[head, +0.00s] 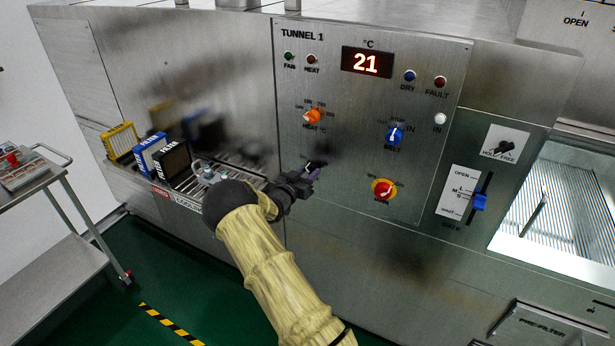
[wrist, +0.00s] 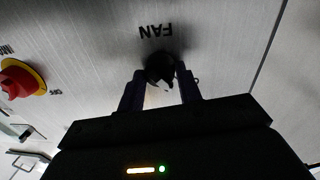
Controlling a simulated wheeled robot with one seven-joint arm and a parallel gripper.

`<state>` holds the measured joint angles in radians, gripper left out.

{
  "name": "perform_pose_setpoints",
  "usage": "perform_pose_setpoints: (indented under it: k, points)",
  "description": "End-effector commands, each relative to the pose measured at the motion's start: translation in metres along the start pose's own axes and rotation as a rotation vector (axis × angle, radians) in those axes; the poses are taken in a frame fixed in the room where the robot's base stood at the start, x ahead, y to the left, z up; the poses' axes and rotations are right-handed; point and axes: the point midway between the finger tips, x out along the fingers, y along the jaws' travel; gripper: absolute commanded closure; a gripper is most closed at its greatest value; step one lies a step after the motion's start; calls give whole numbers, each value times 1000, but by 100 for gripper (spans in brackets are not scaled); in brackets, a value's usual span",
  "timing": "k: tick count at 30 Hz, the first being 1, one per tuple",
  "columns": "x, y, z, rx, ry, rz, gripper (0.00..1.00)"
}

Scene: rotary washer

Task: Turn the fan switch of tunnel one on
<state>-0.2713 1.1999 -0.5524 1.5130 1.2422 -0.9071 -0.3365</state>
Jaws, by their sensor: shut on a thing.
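The Tunnel 1 control panel (head: 345,90) is on the steel machine front. The fan switch is a small black knob, seen in the wrist view (wrist: 159,66) beside the upside-down FAN label. A small pale mark shows on the knob. In the wrist view the two fingers of my gripper (wrist: 160,78) are closed on opposite sides of the knob. The green FAN lamp (head: 289,56) is at the panel's upper left and looks dark. The knob's exact setting cannot be told.
An orange heat knob (head: 312,117) is above, a blue belt knob (head: 395,134) at upper right, and a red-and-yellow stop button (head: 383,189) to the right. Coloured boxes (head: 150,155) stand on rollers at left. A metal cart (head: 50,200) is at far left.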

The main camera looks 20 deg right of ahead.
Motion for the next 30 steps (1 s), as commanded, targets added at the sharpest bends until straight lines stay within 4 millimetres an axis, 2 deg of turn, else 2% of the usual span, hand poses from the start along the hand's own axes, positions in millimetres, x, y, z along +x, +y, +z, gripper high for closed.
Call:
perform_pose_setpoints:
  k: [11, 30]
  points:
    - [0, 0, 6, 280, -18, -4, 88]
    - [0, 2, 7, 887, -62, -13, 88]
